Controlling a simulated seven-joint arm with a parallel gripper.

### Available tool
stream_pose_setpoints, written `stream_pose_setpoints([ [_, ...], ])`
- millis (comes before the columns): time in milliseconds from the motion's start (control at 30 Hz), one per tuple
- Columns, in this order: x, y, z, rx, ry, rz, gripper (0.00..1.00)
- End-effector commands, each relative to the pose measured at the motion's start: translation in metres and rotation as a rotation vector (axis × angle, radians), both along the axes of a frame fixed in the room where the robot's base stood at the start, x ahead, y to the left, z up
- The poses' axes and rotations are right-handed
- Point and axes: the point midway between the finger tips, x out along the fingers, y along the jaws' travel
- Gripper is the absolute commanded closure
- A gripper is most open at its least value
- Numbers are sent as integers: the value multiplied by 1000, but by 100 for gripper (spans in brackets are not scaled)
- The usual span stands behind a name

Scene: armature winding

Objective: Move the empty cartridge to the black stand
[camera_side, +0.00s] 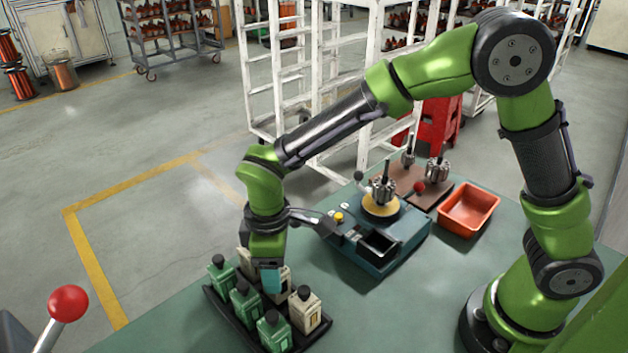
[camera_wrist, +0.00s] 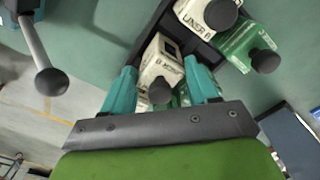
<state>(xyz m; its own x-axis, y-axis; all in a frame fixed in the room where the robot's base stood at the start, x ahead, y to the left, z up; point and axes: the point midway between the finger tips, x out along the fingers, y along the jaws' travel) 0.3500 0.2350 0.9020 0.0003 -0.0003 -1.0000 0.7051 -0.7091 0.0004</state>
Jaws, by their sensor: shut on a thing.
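My gripper (camera_side: 272,284) points down at the black stand (camera_side: 225,310), a low dark tray at the front of the bench. Its teal fingers are shut on a cream cartridge with a dark cap. In the wrist view this cartridge (camera_wrist: 161,60) sits between the fingers, at the stand's black edge (camera_wrist: 152,25). The side view partly hides it, so I cannot tell whether it rests in the stand or hangs just above. Other cartridges stand upright there: green ones (camera_side: 245,305) and a cream one (camera_side: 305,310). I cannot tell which are empty.
A teal winding machine (camera_side: 375,270) with a dark square opening (camera_side: 378,246) stands right of the stand. Beyond are an orange bin (camera_side: 468,208) and a brown board with metal armatures (camera_side: 436,172). A red-knobbed lever (camera_side: 68,304) is at lower left. Bench space between stand and machine is clear.

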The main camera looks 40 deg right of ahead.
Motion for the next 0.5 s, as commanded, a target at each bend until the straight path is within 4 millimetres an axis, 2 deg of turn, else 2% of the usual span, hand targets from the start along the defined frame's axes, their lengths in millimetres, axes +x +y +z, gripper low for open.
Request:
stream_pose_setpoints([
  [500,0,0,-11,1,1,-1,75],
])
